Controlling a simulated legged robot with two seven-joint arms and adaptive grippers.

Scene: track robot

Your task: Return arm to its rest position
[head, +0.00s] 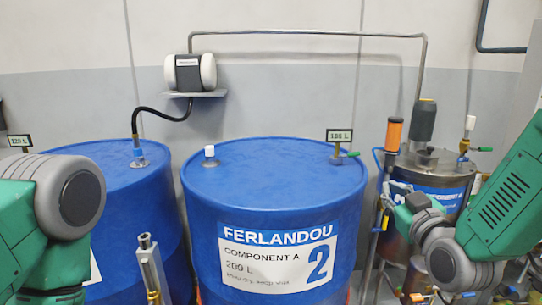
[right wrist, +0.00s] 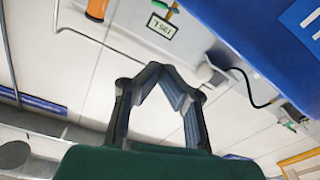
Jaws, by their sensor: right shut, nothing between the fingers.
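My right arm (head: 500,220), green with grey joints, comes in from the right in the head view and bends in front of the steel tank. In the right wrist view my right gripper (right wrist: 158,72) shows its two dark fingers with the tips together. Nothing is held between them. The wall and part of a blue drum show beyond the fingers, apart from them. My left arm (head: 65,200) comes in at the left edge of the head view, and its gripper is not visible.
A blue drum labelled 2 (head: 275,190) stands in the middle, another blue drum (head: 135,190) to its left. A steel tank (head: 430,165) with fittings stands behind my right arm. A pump (head: 190,73) with a black hose is on the wall. A metal rod (head: 150,260) rises at the lower left.

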